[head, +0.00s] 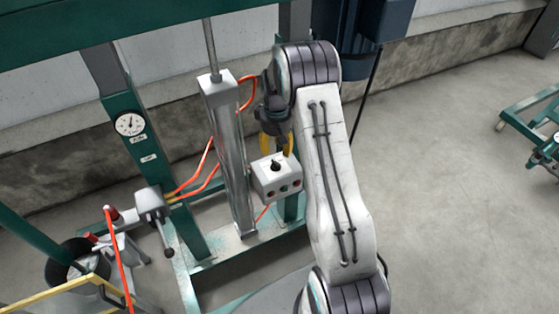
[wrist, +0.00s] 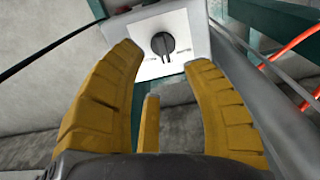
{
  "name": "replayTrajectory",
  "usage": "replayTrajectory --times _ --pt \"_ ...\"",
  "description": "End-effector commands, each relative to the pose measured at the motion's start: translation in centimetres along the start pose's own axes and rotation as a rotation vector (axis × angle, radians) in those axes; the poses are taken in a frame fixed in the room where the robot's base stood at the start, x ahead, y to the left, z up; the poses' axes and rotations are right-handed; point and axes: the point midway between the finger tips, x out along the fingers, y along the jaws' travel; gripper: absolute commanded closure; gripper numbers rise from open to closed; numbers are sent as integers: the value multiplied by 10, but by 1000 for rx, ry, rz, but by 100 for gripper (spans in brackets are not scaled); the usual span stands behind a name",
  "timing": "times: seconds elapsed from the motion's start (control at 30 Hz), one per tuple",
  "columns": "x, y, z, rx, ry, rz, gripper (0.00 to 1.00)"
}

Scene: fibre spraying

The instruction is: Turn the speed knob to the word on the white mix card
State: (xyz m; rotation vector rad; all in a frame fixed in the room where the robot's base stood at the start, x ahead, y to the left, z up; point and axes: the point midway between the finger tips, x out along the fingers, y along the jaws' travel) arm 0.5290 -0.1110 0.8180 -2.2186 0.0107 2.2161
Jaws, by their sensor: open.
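The speed knob (head: 277,163) is a black rotary knob on top of a light grey control box (head: 269,182) fixed to the machine frame. In the wrist view the knob (wrist: 162,44) sits on a white plate with small dark lettering too small to read. My gripper (head: 275,148) is just behind and above the box. In the wrist view its yellow fingers (wrist: 166,75) are spread apart, with the knob beyond the gap between their tips and not touched. I cannot make out a white mix card in either view.
A metal cylinder (head: 230,150) with orange hoses stands left of the box. A green post (head: 150,150) carries a round gauge (head: 130,124). A grey lever valve (head: 151,204) is at lower left. Open concrete floor (head: 450,180) lies to the right.

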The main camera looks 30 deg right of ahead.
Motion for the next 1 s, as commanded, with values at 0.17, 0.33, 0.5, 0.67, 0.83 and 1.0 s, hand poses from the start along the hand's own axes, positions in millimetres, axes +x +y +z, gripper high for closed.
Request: replayTrajectory --times 0.17,0.33,0.5,0.67,0.83,1.0 --pt "19 0 1 -7 -4 -1 55" --pt "41 0 1 -6 -4 -1 55" --pt "58 0 1 -6 -3 -1 55" --pt "67 0 0 -5 -1 0 55" --pt "70 0 0 -5 -1 0 55" --pt "70 0 0 -5 -1 0 55"
